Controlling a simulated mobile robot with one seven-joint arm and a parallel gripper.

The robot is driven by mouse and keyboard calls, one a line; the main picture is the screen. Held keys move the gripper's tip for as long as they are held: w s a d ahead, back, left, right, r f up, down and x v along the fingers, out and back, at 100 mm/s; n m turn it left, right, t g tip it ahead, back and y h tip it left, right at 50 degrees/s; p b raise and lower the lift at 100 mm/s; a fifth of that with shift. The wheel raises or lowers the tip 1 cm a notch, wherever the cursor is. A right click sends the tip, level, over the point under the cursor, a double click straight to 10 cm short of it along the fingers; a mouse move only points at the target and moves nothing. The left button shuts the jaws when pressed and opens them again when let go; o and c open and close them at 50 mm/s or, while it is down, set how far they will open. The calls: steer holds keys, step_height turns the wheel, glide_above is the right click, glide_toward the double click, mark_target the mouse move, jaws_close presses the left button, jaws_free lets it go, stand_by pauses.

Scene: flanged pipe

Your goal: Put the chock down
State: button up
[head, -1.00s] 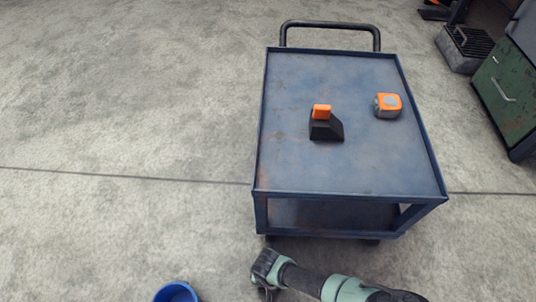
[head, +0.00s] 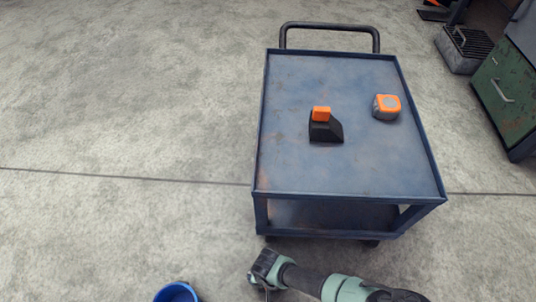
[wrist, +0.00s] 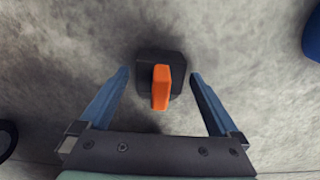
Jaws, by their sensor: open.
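A black chock with an orange grip (wrist: 160,90) stands on the concrete floor in the wrist view. My gripper (wrist: 159,74) is open around it, one blue finger on each side, with a gap between each finger and the orange grip. This chock does not show in the head view, where my arm's end is at the bottom edge and its fingers cannot be made out. Another black chock with an orange top (head: 325,130) sits on the cart's upper shelf.
The blue cart (head: 350,182) stands just beyond my arm, with an orange and grey tape measure (head: 387,107) on top. A blue container (head: 177,292) is on the floor at the bottom; a green cabinet (head: 508,95) stands at right. The floor at left is clear.

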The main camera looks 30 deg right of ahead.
step_height(320, 180, up, 12)
steer(key=p, duration=0.8)
steer(key=shift+f, duration=0.2)
